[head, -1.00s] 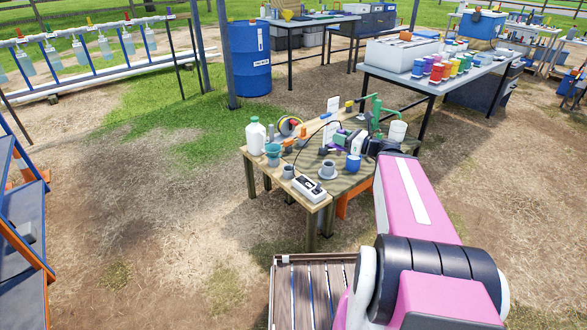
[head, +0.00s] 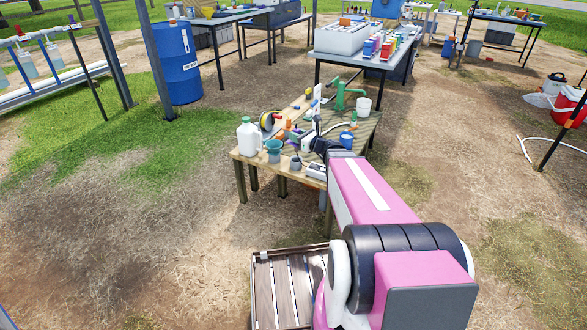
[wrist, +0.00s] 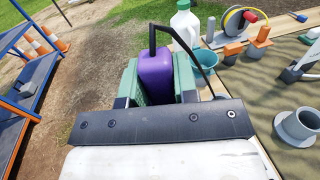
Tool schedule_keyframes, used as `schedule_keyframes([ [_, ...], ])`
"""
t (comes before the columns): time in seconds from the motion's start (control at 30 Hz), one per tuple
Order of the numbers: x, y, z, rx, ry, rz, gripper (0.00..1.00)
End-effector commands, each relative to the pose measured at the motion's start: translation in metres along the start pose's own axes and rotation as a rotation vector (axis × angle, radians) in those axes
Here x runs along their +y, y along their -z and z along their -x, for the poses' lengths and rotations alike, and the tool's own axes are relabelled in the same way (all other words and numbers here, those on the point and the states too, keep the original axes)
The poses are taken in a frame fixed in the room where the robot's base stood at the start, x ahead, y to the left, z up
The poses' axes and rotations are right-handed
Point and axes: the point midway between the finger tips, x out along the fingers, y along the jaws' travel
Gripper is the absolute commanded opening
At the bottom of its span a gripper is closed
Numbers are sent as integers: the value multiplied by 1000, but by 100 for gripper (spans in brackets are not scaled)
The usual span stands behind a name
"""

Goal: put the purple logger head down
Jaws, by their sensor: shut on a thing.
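In the wrist view, my gripper (wrist: 159,82) is shut on the purple logger head (wrist: 157,72), with one green jaw on each side. A black cable arcs up from the logger head and down to the right. The lower part of the logger head is hidden by my gripper body. In the wrist view it lines up with the table's left edge, with dirt ground behind it. In the head view my gripper is small, over the cluttered wooden table (head: 243,163), and the logger head cannot be made out clearly.
A white jug (head: 249,137) and a teal cup (head: 273,150) stand at the table's left. The wrist view also shows a yellow reel (wrist: 234,22), orange-topped grey pieces (wrist: 259,42) and a grey flanged cup (wrist: 299,127) on the right. A blue mug (head: 346,139) and green pump (head: 345,95) stand farther right.

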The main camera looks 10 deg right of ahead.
Motion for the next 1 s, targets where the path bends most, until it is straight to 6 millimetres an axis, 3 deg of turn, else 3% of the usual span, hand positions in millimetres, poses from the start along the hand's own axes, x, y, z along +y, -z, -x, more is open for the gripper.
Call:
schedule_keyframes([
  [0.03, -9, 24, -20, 3, 32, -4, 3],
  [0.1, -14, 45, -36, 3, 77, -4, 3],
  [0.23, -19, 76, -55, 1, 136, -2, 3],
  [0.57, -35, 103, -71, -1, 173, 1, 3],
  [1.0, -113, 153, -101, -2, 171, 1, 3],
])
